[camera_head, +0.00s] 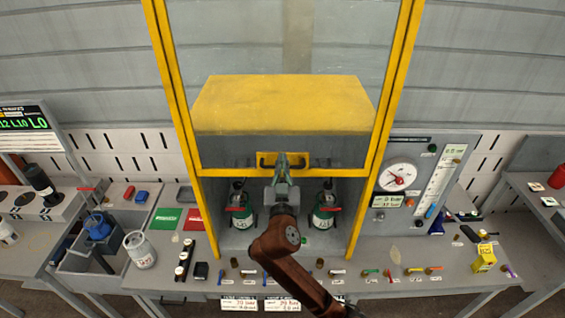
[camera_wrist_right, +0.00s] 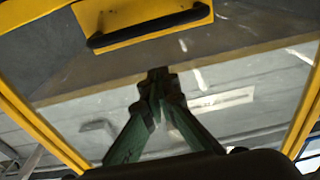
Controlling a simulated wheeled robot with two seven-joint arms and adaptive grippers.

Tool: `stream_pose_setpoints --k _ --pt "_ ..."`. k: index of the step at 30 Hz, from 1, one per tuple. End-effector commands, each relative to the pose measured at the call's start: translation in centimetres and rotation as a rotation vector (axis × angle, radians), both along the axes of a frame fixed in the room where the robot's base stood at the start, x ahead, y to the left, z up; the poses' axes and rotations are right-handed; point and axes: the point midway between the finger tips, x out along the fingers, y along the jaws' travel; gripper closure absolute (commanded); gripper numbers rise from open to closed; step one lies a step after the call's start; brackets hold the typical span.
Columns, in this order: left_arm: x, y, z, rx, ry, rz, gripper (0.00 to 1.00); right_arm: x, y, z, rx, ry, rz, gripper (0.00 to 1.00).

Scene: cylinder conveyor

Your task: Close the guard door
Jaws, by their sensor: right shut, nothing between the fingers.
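The guard door (camera_head: 388,92) is a clear panel in a yellow frame, raised, with an open gap below its lower edge. Its black handle sits on a yellow plate (camera_head: 266,155) at the middle of the lower rail; the handle (camera_wrist_right: 150,25) also shows at the top of the right wrist view. My right gripper (camera_head: 283,160) overlaps the handle in the head view. In the wrist view its closed fingertips (camera_wrist_right: 158,75) are empty and appear below the handle, apart from it in the picture. My left gripper is not in view.
A gauge panel (camera_head: 420,185) is right of the bay. Small colored parts line the bench front. A white can (camera_head: 140,250) and a dark holder (camera_head: 182,262) stand at left.

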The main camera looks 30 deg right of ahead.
Motion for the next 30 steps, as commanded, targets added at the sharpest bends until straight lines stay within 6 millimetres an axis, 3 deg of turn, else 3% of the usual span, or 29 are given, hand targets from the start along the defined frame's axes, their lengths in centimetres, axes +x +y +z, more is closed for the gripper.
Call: stream_pose_setpoints --k 4,6,12,30 --pt "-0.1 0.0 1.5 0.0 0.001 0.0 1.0 2.5 -1.6 0.8 -0.004 0.001 -0.002 1.0" --pt "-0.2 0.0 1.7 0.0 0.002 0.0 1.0 2.1 -1.3 -1.0 -0.003 0.008 -0.001 1.0" --pt "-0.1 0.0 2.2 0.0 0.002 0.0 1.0 1.7 -1.0 -3.1 -0.002 0.003 0.001 1.0" --pt "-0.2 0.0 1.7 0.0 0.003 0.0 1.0 1.8 -0.8 -4.2 0.0 0.001 0.002 1.0"
